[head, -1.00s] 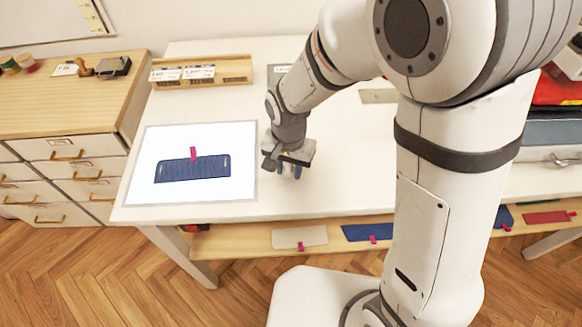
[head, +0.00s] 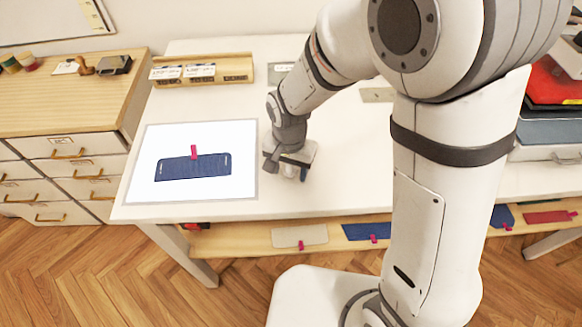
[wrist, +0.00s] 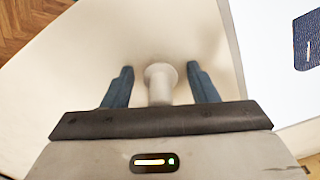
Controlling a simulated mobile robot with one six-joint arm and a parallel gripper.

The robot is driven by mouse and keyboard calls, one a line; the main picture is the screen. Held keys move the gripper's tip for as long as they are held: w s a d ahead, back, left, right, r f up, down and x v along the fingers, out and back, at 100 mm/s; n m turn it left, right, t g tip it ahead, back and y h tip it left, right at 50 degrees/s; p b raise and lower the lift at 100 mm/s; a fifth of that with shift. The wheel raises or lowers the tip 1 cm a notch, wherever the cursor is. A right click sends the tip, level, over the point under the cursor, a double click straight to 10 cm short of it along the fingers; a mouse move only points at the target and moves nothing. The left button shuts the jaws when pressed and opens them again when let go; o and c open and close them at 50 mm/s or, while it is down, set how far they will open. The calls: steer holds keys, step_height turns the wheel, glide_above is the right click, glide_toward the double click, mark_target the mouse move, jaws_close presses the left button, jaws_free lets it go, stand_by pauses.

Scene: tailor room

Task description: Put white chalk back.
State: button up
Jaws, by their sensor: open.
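A small whitish cylinder (wrist: 160,82), which looks like the white chalk, stands on the pale table between my fingers in the wrist view. It has a rounder, wider top end. My gripper (wrist: 160,70) is open, with one blue-grey finger on each side of it and a visible gap to both. In the head view my gripper (head: 297,174) points down close to the table, right of the white lit panel; the cylinder cannot be made out there. A wooden tray with labelled compartments (head: 236,61) stands at the back left of the table.
The white panel (head: 140,180) carries a blue fabric piece (head: 200,168) with a pink clip. A wooden drawer cabinet (head: 60,115) stands left. A shelf under the table front holds several clipped fabric pieces. The table (head: 225,215) is clear around my gripper.

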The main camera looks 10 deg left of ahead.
step_height(320, 180, up, 12)
steer(key=shift+r, duration=0.2)
steer(key=s+d+r+n+t, duration=0.1)
steer(key=s+d+r, duration=0.1)
steer(key=d, duration=0.9)
steer(key=s+d+r+t, duration=0.2)
steer(key=s+d, duration=0.3)
steer(key=d, duration=0.7)
steer(key=shift+s+d+r+n, duration=0.15)
steer(key=shift+d+r+n, duration=0.2)
steer(key=shift+r, duration=0.2)
steer(key=shift+c, duration=0.2)
